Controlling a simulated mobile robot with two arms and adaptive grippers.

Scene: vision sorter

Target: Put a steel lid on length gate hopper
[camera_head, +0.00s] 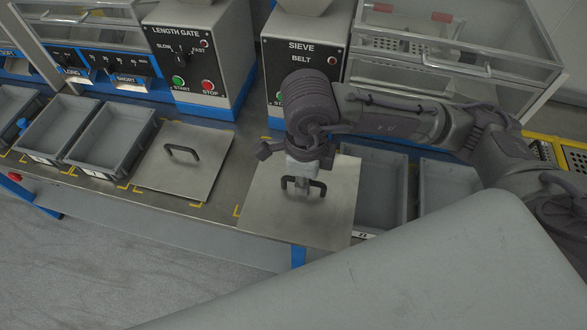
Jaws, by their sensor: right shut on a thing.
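A square steel lid (270,207) with a dark bar handle is at the bench front, below the SIEVE box. My right gripper (302,184) is over its middle and shut on the handle. I cannot tell whether this lid rests on the bench or hangs just above it. A second steel lid (205,167) with a dark handle lies flat on the bench to the left. The LENGTH GATE control box (200,55) stands behind that lid. Its hopper is cut off or not clearly visible at the top edge. My left gripper is not in view.
Grey bins (108,137) stand left of the lids, and further grey bins (380,185) stand to the right. The SIEVE box (303,62) rises behind my right gripper. A clear-walled case (440,45) stands at the back right.

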